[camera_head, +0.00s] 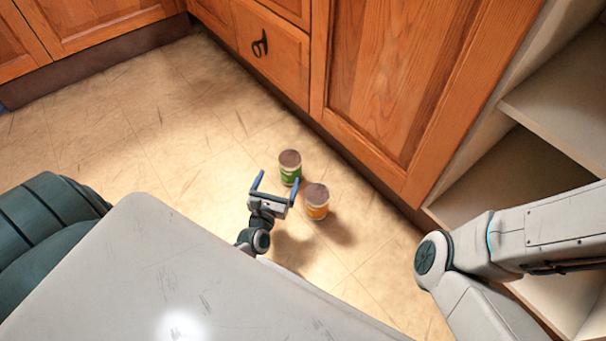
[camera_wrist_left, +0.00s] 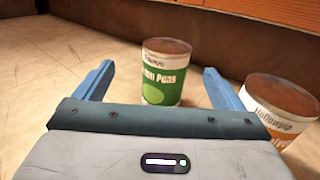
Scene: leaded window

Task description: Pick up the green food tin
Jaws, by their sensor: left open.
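The green food tin (camera_head: 290,168) stands upright on the floor near the wooden cabinets, with a brown top. In the left wrist view the green tin (camera_wrist_left: 164,72) shows a green and white label and lies ahead, between the lines of the two fingers. My left gripper (camera_head: 278,182) is open and empty, just short of the tin; it also shows in the left wrist view (camera_wrist_left: 157,80). An orange-labelled tin (camera_head: 316,202) stands beside the right finger; in the left wrist view the orange tin (camera_wrist_left: 280,106) is at the right. My right gripper is out of view.
Wooden cabinets (camera_head: 405,85) rise close behind the tins. Pale open shelves (camera_head: 555,105) stand at the right. The tan floor (camera_head: 130,135) is clear to the left of the tins.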

